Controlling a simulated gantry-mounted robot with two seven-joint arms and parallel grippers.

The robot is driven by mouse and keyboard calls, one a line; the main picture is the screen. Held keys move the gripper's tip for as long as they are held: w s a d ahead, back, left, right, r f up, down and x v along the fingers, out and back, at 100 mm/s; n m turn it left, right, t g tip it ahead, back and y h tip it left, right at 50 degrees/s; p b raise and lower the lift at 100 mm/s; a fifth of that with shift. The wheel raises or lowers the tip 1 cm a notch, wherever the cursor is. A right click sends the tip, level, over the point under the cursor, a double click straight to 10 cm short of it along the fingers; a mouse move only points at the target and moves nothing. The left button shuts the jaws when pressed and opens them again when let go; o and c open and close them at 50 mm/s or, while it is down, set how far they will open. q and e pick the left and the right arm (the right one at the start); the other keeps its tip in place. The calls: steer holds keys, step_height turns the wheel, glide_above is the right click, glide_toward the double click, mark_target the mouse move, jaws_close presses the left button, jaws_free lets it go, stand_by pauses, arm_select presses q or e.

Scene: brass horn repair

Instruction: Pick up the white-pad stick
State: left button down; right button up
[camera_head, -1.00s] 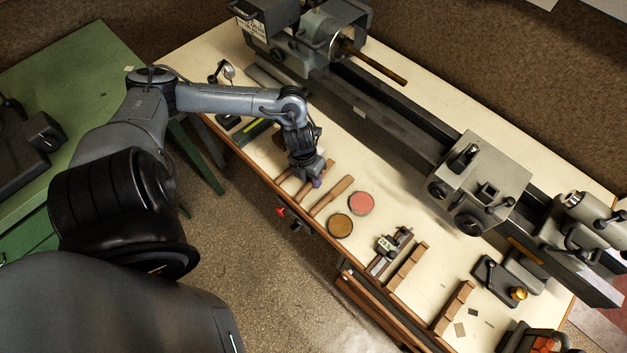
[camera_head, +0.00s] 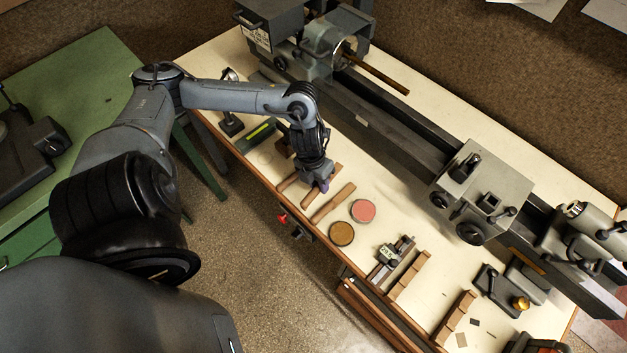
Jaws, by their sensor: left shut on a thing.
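Several wooden sticks lie side by side near the front edge of the bench. My left gripper (camera_head: 321,186) points down and is shut on the middle wooden stick (camera_head: 307,201), whose ends show on either side of the fingers. No white pad shows on it, and I cannot tell whether it is clear of the bench. Another stick (camera_head: 287,183) lies to its left, partly behind the gripper. A further wooden stick (camera_head: 335,201) lies in the open to its right. My right gripper is not in view.
A red-pink round tin (camera_head: 363,211) and a brown round tin (camera_head: 342,234) stand right of the sticks. A lathe carriage (camera_head: 478,190) and its bed run along the back. Notched wooden racks (camera_head: 410,276) lie farther right. A green table (camera_head: 85,90) is at left.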

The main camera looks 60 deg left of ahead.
arm_select(q)
steer(key=w+d+r+p, duration=0.1)
steer(key=d+r+p, duration=0.2)
steer(key=d, duration=0.6)
step_height(320, 180, up, 2)
steer(key=shift+w+r, duration=0.25)
steer(key=shift+w, duration=0.15)
steer(key=shift+d, duration=0.1)
steer(key=c, duration=1.6)
jaws_free()
jaws_close()
